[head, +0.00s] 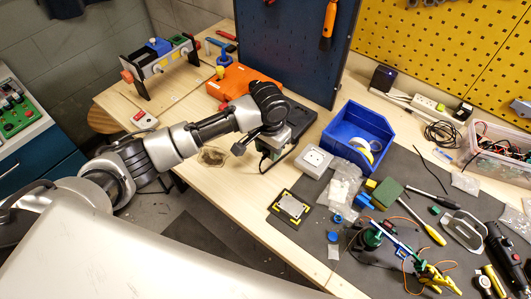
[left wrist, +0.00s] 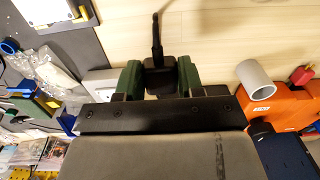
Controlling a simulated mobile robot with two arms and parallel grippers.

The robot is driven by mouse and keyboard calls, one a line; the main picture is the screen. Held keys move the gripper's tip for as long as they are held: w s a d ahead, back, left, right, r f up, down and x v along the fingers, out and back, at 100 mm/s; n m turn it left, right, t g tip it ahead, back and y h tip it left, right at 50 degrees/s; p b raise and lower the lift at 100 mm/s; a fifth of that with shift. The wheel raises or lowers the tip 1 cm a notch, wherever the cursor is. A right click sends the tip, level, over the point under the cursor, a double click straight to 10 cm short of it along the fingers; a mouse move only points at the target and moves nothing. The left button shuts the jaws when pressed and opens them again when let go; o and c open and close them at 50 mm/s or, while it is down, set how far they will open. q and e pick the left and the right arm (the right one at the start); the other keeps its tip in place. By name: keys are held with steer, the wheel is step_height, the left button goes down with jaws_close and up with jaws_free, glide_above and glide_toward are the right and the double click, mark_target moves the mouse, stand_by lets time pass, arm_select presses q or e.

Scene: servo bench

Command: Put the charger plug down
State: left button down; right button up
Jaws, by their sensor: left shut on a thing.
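My left gripper (head: 266,150) is over the light wooden bench (head: 226,188), left of the white socket box (head: 314,161). In the left wrist view its two green fingers (left wrist: 159,78) are shut on the black charger plug (left wrist: 160,77), one on each side. The plug's black cable (left wrist: 156,32) runs away from the fingers over bare wood. In the head view the plug is mostly hidden by the gripper, and its height above the bench is hard to tell. My right gripper is in neither view.
A blue bin (head: 344,127) stands to the right of the gripper. An orange case (head: 236,78) lies behind it, in front of a dark blue panel (head: 295,45). A dark mat (head: 290,233) with tools and parts covers the right side. Bare wood is free in front of the gripper.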

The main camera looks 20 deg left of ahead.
mark_target(266, 165)
arm_select(q)
steer(key=shift+w+a+f, duration=0.2)
steer(key=shift+a+f, duration=0.2)
steer(key=shift+a, duration=0.1)
step_height(266, 165, down, 3)
steer(key=shift+f+p, duration=0.15)
steer(key=shift+p, duration=0.4)
steer(key=shift+f, duration=0.3)
steer(key=shift+f, duration=0.25)
steer(key=shift+f, duration=0.35)
steer(key=c, duration=0.7)
jaws_free()
